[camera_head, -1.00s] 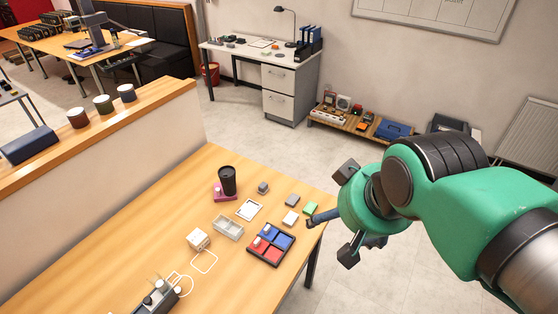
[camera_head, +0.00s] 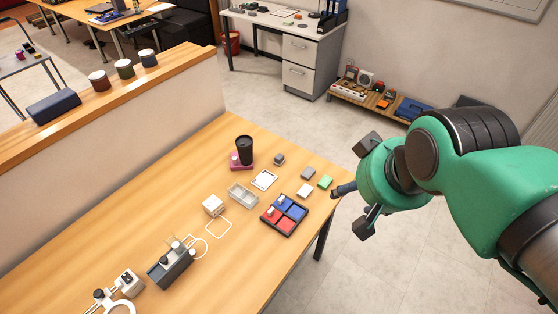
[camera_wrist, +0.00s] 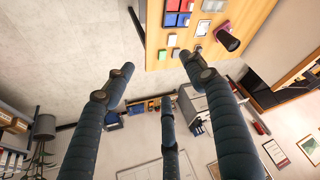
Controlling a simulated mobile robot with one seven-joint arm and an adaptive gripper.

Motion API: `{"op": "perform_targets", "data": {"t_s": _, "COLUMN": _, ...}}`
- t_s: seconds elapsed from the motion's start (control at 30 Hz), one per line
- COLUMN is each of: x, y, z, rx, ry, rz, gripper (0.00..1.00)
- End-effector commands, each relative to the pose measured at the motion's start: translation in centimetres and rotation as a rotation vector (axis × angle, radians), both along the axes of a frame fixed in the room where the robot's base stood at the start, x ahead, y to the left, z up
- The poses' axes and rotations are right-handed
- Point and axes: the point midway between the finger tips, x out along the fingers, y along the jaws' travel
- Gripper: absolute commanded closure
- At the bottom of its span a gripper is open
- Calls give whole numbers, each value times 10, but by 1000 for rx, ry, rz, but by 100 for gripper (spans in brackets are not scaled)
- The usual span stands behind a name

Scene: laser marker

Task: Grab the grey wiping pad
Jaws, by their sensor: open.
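The grey wiping pad (camera_head: 308,173) appears as a small grey block lying flat near the right edge of the wooden table (camera_head: 150,200). It lies beside a green block (camera_head: 325,182) and a white block (camera_head: 304,190). In the wrist view, a grey block (camera_wrist: 176,52) lies near the table edge, beside the green block (camera_wrist: 162,55). My gripper (camera_head: 348,190) is open and empty, with its fingers spread, just right of the table edge in the head view. In the wrist view, my gripper (camera_wrist: 158,65) has dark fingers spread wide, with nothing between them.
A black tray (camera_head: 264,219) with red and blue compartments sits in front of the pads. A black cup (camera_head: 244,148) on a pink base, a white-framed card (camera_head: 264,180) and a grey two-part box (camera_head: 242,195) stand left of them.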

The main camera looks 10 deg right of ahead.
Motion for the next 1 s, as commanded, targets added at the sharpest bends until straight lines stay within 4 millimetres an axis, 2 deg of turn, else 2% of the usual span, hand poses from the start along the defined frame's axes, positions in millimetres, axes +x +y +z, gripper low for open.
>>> {"op": "perform_targets", "data": {"t_s": 0.37, "x": 2, "y": 0, "z": 1, "rx": -1, "ry": 2, "rz": 3, "gripper": 48}}
{"op": "perform_targets", "data": {"t_s": 0.57, "x": 18, "y": 1, "z": 9, "rx": -11, "ry": 20, "rz": 26, "gripper": 48}}
{"op": "perform_targets", "data": {"t_s": 0.77, "x": 53, "y": 4, "z": 20, "rx": -32, "ry": 56, "rz": 76, "gripper": 48}}
{"op": "perform_targets", "data": {"t_s": 1.0, "x": 109, "y": 10, "z": 30, "rx": -61, "ry": 107, "rz": 152, "gripper": 48}}
